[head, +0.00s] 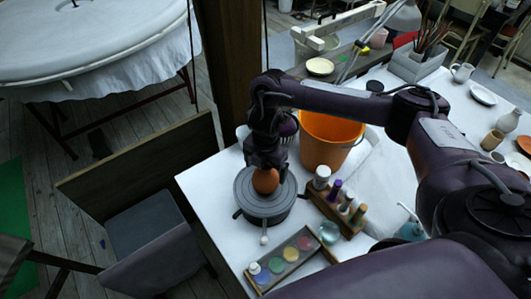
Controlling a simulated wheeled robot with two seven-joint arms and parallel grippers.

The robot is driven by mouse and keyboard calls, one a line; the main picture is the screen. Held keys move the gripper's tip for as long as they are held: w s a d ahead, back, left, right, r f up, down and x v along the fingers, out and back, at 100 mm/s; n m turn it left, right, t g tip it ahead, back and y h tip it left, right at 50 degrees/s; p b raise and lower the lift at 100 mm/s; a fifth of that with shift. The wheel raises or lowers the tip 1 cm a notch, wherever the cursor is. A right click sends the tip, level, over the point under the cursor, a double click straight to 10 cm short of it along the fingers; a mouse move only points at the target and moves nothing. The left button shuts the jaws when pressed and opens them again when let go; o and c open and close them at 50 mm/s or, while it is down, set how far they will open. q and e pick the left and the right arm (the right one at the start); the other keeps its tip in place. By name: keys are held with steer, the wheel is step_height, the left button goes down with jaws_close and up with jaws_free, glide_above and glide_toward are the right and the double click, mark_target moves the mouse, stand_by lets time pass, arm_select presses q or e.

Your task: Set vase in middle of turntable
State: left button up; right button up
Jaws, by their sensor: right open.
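The vase (265,181) is a small orange-brown rounded pot. It stands on the dark grey round turntable (262,205), near the back of the disc's top as seen here. My right gripper (266,166) points down right over the vase, with its jaws open at the vase's upper part. Whether the fingers touch the vase cannot be told. The vase's top is hidden by the gripper. My left gripper is not in view.
An orange bucket (327,142) stands close behind and right of the turntable. A wooden rack of bottles (338,211) is to its right, and a paint palette (283,257) lies in front. The white table's left edge is near the turntable.

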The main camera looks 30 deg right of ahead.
step_height(320, 180, up, 10)
steer(key=shift+f+p, duration=0.15)
steer(key=shift+p, duration=0.8)
steer(key=shift+r, duration=0.85)
steer(key=shift+s, duration=0.1)
